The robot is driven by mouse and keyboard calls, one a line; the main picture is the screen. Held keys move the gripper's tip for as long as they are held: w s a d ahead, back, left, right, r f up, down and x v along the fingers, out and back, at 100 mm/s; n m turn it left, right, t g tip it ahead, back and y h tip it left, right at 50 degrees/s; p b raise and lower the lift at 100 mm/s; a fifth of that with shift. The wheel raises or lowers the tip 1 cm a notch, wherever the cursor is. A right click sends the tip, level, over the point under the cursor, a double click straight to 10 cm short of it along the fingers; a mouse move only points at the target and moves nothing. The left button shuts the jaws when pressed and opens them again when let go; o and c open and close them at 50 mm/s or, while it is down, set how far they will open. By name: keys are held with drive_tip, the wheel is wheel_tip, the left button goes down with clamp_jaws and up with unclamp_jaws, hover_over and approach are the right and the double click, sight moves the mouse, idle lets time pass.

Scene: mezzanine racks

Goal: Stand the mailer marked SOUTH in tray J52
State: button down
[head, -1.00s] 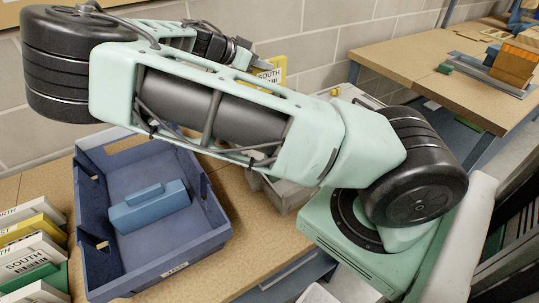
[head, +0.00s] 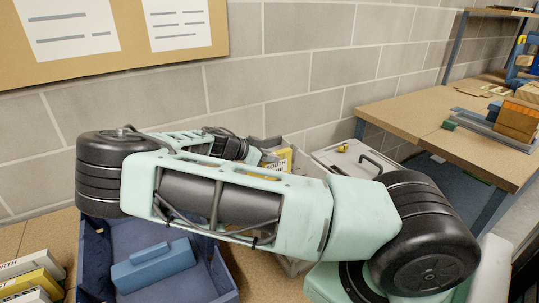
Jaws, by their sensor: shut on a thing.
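The dark lettering on the mailer is partly covered and reads like SOUTH. The mailer looks upright, at a grey tray (head: 292,266) on the bench behind my arm. My arm hides most of this tray and the mailer's lower edge, so I cannot tell whether the mailer touches its floor. No J52 label is readable.
A blue crate (head: 88,262) with a blue block (head: 153,267) in it stands in front of my arm. More mailers (head: 33,280) stand at the lower left. A grey lidded box (head: 345,158) is right of the held mailer. A block wall closes the back.

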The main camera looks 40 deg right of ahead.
drive_tip(key=shift+s+f+b, duration=0.1)
drive_tip(key=shift+f+b, duration=0.5)
drive_tip(key=shift+b, duration=0.1)
drive_tip(key=c, duration=1.3)
unclamp_jaws()
drive_tip(key=shift+f, duration=0.15)
drive_tip(key=shift+s, duration=0.1)
drive_tip(key=shift+r+p, duration=0.55)
drive_tip(key=shift+p, duration=0.05)
drive_tip(key=b+v, duration=0.1)
drive_tip(key=v, duration=0.5)
drive_tip(key=b+v, duration=0.2)
drive_tip(key=v, duration=0.4)
drive_tip(key=shift+w+r, duration=0.2)
drive_tip(key=shift+w, duration=0.05)
